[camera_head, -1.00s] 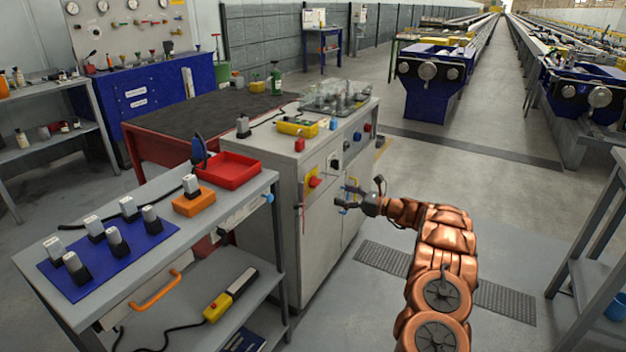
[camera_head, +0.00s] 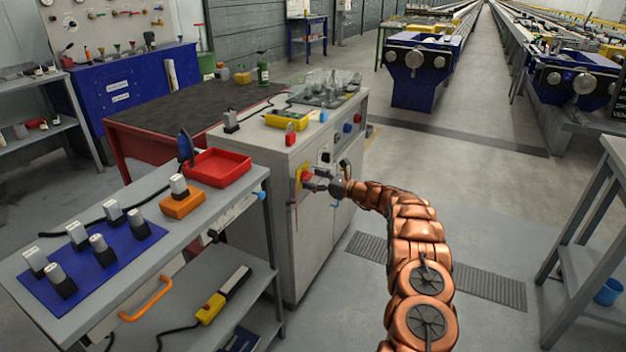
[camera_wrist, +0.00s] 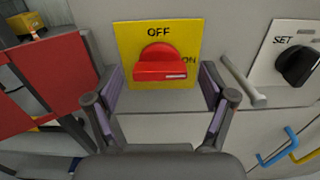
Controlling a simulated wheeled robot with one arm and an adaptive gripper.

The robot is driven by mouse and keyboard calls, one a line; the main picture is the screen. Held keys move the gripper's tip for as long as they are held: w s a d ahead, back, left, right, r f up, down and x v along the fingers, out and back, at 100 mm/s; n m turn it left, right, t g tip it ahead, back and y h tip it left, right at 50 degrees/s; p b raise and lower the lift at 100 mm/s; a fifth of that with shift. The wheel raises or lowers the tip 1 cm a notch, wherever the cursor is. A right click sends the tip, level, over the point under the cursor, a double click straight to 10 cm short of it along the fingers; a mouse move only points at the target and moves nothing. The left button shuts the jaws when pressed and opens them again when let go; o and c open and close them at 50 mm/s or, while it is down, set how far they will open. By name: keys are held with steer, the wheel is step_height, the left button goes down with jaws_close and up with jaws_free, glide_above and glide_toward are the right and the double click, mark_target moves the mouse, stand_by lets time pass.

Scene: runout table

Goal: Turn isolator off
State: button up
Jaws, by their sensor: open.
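The isolator is a red rotary knob (camera_wrist: 161,64) on a yellow plate (camera_wrist: 128,36) marked OFF at the top and ON at the right. Its white mark is on the right end of the handle, toward ON. The yellow plate also shows on the front of the grey cabinet in the head view (camera_head: 300,176). My gripper (camera_wrist: 160,92) is open, with one finger to the left and one to the right of the knob. The fingers are just short of it or level with it; I cannot tell whether they touch.
A black SET knob (camera_wrist: 299,66) is to the right of the isolator. A grey bar handle (camera_wrist: 243,82) stands close to my right finger. Blue and yellow handles (camera_wrist: 277,148) are lower right. A cart (camera_head: 215,231) with plugs and a red tray stands left of the cabinet (camera_head: 262,165).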

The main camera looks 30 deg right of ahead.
steer(key=c, duration=1.2)
steer(key=shift+o, duration=0.2)
steer(key=shift+n, duration=0.3)
steer(key=shift+f+n+b, duration=0.1)
steer(key=shift+n+b, duration=8.5)
steer(key=shift+b, duration=1.25)
